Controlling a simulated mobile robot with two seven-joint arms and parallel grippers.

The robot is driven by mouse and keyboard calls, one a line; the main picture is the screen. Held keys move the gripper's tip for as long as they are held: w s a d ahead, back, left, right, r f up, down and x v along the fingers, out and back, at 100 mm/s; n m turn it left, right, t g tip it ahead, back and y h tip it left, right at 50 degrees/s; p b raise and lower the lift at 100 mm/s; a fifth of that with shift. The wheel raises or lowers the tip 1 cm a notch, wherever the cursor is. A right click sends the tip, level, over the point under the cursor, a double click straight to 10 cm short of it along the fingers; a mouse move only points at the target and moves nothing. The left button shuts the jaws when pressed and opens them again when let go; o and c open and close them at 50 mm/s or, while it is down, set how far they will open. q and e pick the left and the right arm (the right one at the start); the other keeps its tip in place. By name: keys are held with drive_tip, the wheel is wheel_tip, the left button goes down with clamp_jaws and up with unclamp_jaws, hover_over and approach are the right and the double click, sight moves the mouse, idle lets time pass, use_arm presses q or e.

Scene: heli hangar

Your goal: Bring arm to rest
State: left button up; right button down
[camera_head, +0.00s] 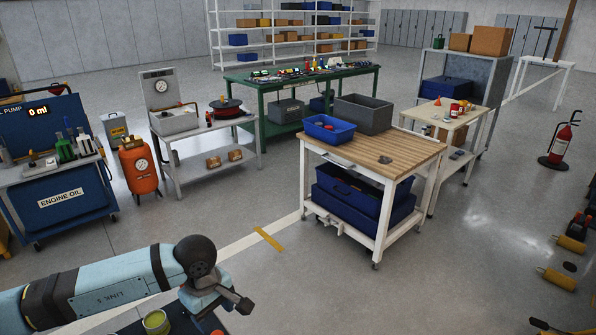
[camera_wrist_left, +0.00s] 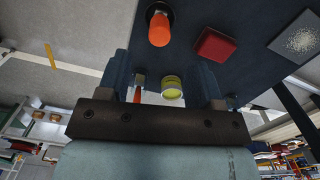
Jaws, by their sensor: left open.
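My left arm, pale blue with dark joints, comes in low from the left in the head view. My left gripper (camera_head: 232,301) is at its end, near the bottom edge. In the left wrist view the left gripper (camera_wrist_left: 163,80) has its two fingers apart, with nothing held between them. A can with a yellow-green top (camera_wrist_left: 172,88) shows beyond the gap between the fingers; it also shows in the head view (camera_head: 156,321), left of the gripper. My right gripper does not show.
Below the left gripper is a dark surface (camera_wrist_left: 250,75) with an orange-topped piece (camera_wrist_left: 159,28), a red block (camera_wrist_left: 214,44) and a speckled plate (camera_wrist_left: 298,40). A wood-topped cart (camera_head: 400,152) stands beyond open floor. A fire extinguisher (camera_head: 562,138) stands at the right.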

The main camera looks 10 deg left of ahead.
use_arm(q)
drive_tip(key=s+d+r+n+g+h+p, duration=0.1)
drive_tip(key=s+d+r+n+g+h, duration=0.15)
drive_tip(key=s+d+h, duration=0.4)
drive_tip(key=s+d+r+n+g+h+p, duration=0.1)
drive_tip(key=s+d+n+h+p, duration=0.2)
drive_tip(key=d, duration=0.7)
drive_tip(key=w+d+r+n+t+h+p, duration=0.1)
drive_tip(key=d+r+n+t+h, duration=0.1)
drive_tip(key=r+n+t+h, duration=0.45)
drive_tip(key=d+r+n+t+h+p, duration=0.1)
drive_tip(key=n+t+h, duration=0.15)
drive_tip(key=n, duration=0.75)
drive_tip(key=a+f+n+t+y+p, duration=0.2)
drive_tip(key=a+f+n+t+y, duration=0.25)
drive_tip(key=n, duration=0.75)
drive_tip(key=a+f+n+t+y+p, duration=0.1)
drive_tip(key=a+f+n+t+y, duration=0.35)
drive_tip(key=n, duration=0.85)
drive_tip(key=s+a+f+n+g+y+p, duration=0.1)
drive_tip(key=s+a+f+n+g+y, duration=0.2)
drive_tip(key=s+a+f+n+y, duration=0.3)
drive_tip(key=s+f+n+y, duration=0.1)
drive_tip(key=s+f+n, duration=0.2)
drive_tip(key=n, duration=0.1)
drive_tip(key=shift+s+a+p, duration=0.25)
drive_tip(key=shift+p, duration=0.05)
